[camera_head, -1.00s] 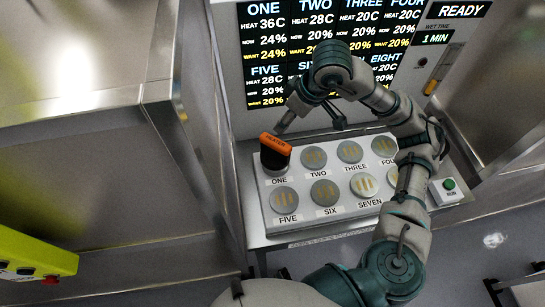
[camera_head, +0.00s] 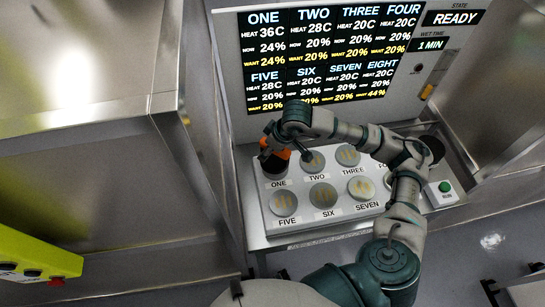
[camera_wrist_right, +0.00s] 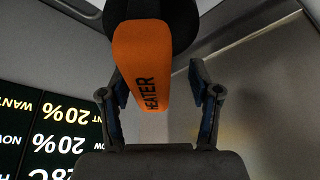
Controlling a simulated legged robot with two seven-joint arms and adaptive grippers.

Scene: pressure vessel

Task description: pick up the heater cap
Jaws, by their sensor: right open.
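The heater cap (camera_head: 273,163) is black with an orange top handle. It stands on position ONE of the panel (camera_head: 330,225) in the head view, partly hidden by my right gripper (camera_head: 285,152). In the right wrist view the orange handle (camera_wrist_right: 142,65), marked HEATER, reaches between the two fingers of my right gripper (camera_wrist_right: 160,98). The fingers are apart, one on each side of the handle, with a visible gap on the right side. My left gripper is not in view.
The panel has several round grey pads, labelled ONE, TWO and so on. A display board (camera_head: 325,60) stands behind it. A green RUN button (camera_head: 445,187) sits at its right. A metal wall (camera_head: 180,110) is close on the left.

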